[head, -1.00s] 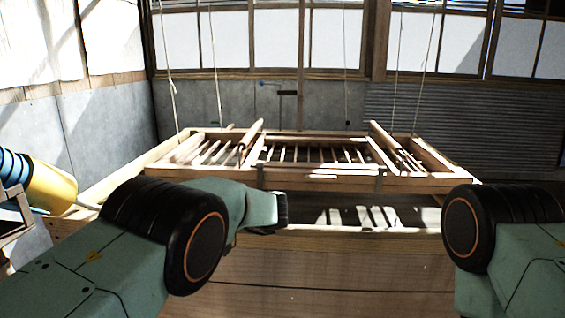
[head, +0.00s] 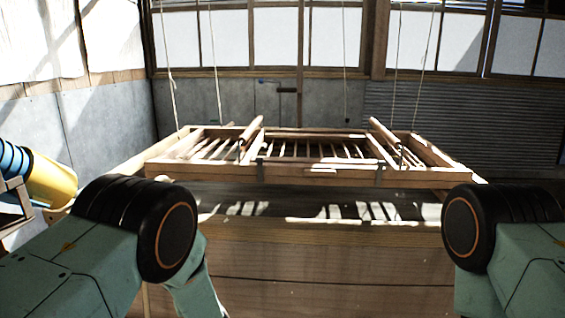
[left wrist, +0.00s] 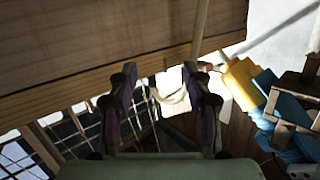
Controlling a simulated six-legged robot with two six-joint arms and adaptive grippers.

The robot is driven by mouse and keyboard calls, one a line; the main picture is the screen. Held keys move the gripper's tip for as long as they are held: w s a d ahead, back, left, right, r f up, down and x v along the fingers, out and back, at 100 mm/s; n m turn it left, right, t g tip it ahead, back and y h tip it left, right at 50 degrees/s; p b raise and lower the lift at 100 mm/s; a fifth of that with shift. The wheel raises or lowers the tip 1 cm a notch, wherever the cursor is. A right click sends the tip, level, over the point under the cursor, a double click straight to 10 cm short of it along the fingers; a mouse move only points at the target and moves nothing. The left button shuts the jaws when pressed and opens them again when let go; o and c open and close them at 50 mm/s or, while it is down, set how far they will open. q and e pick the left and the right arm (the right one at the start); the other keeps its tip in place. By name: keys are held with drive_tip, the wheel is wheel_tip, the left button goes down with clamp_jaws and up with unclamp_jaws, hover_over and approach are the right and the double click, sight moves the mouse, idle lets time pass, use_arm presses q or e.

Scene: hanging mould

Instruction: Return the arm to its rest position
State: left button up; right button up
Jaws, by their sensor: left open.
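My left arm comes in from the left in the head view, its forearm folded downward in front of the wooden vat; its gripper is out of that view. In the left wrist view my left gripper (left wrist: 160,100) is open, its two dark fingers apart with nothing between them. It is below and in front of the vat's wooden side (left wrist: 110,40). My right arm shows at the right of the head view, bent down; its gripper is out of view. The wooden mould (head: 310,172) hangs level on cords above the vat (head: 330,265).
Hanging cords (head: 217,80) run up from the mould. Grey panelled walls and windows close the back.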

use_arm(q)
drive_tip(key=s+f+m+g+h+b, duration=0.2)
drive_tip(key=s+f+m+g+h, duration=0.25)
drive_tip(key=s+f, duration=1.2)
drive_tip(key=s+f+g+h+b, duration=0.1)
drive_tip(key=s+f+g+b, duration=0.1)
drive_tip(key=s, duration=0.8)
drive_tip(key=s+d+f+g+h+b, duration=0.1)
drive_tip(key=s+f+g+h, duration=0.1)
drive_tip(key=s, duration=0.7)
drive_tip(key=s+d+f+g+h+b, duration=0.1)
drive_tip(key=s+g, duration=0.4)
drive_tip(key=s, duration=0.5)
wheel_tip(320, 180, down, 2)
drive_tip(key=shift+s+d+f+b, duration=0.15)
drive_tip(key=shift+s+d+b, duration=0.15)
drive_tip(key=shift+b, duration=0.5)
use_arm(e)
wheel_tip(320, 180, down, 8)
drive_tip(key=shift+w+f, duration=0.2)
drive_tip(key=shift+f, duration=0.05)
use_arm(q)
drive_tip(key=shift+m, duration=0.25)
use_arm(e)
drive_tip(key=shift+d, duration=0.1)
use_arm(q)
drive_tip(key=shift+s, duration=0.1)
use_arm(e)
drive_tip(key=shift+s, duration=0.1)
